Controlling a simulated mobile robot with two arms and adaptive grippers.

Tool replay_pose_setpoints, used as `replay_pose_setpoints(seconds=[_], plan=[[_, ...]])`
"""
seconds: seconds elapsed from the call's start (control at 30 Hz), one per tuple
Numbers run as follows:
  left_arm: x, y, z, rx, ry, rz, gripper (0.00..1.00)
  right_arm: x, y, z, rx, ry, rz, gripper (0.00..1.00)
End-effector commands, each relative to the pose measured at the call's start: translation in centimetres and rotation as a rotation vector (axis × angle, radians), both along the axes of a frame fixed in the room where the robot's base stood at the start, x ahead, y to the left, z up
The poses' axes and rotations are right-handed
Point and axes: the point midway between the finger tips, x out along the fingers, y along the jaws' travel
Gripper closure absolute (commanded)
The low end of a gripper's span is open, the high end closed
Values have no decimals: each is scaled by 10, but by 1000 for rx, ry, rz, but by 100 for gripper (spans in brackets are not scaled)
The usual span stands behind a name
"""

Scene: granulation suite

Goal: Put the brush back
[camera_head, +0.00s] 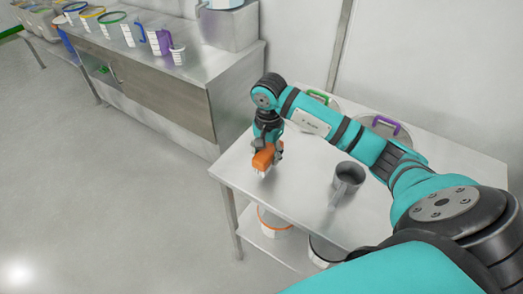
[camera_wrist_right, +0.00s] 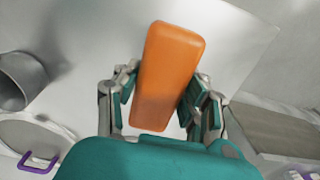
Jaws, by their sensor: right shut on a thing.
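The brush has an orange block body (camera_head: 263,158) with pale bristles under it. My right gripper (camera_head: 268,148) is shut on it, near the left corner of the steel table (camera_head: 310,185). In the right wrist view the orange brush (camera_wrist_right: 167,75) sits between the two fingers of my right gripper (camera_wrist_right: 163,95), seen from its plain back. The bristles are hidden there. I cannot tell from the head view whether the bristles touch the tabletop. My left gripper is not in view.
A grey metal jug (camera_head: 347,178) stands on the table right of the brush. Lids with a green handle (camera_head: 318,96) and a purple handle (camera_head: 386,124) lie at the back. A cabinet (camera_head: 165,85) with several clear jugs stands at left. Containers sit on the lower shelf.

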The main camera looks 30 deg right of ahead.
Motion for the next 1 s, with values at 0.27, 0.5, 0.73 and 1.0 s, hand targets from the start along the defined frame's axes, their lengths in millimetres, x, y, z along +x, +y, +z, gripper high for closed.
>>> replay_pose_setpoints(seconds=[0.27, 0.5, 0.73, 1.0], plan=[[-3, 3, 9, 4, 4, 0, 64, 32, -1, -2, 1, 0, 0, 88], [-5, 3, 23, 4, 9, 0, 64, 33, -1, -32, 2, 4, 1, 88], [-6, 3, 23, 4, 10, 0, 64, 34, -2, -39, -1, 0, 3, 88], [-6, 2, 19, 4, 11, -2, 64, 34, -2, -42, -1, 0, 2, 52]])
